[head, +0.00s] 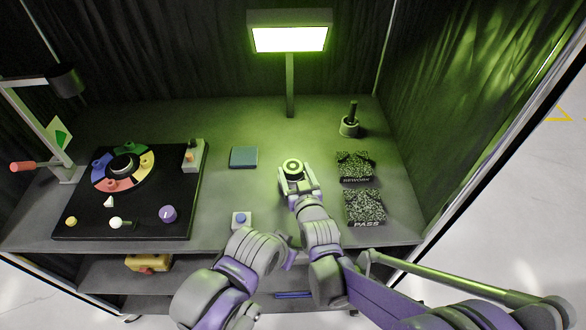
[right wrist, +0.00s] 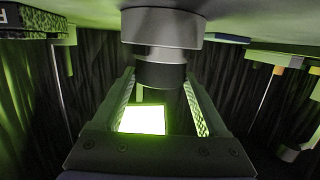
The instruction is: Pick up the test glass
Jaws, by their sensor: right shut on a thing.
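The test glass, as I take it, is a round piece with a pale ring on top (head: 292,166) in the head view. In the right wrist view it is a grey cylinder (right wrist: 162,27) with a narrower dark part. My right gripper (head: 297,181) is shut on it. In the right wrist view the dark part sits between the two fingers (right wrist: 160,95). The grey part is at the table side; I cannot tell whether it touches the table. My left arm shows at the bottom, but I cannot make out its gripper.
A lit panel (head: 290,39) stands on a post behind. REWORK (head: 356,167) and PASS (head: 364,207) pads lie right of my right gripper, with a dark-handled holder (head: 349,127) behind. A teal square (head: 244,157), a blue button (head: 241,219) and a black board (head: 75,214) are left.

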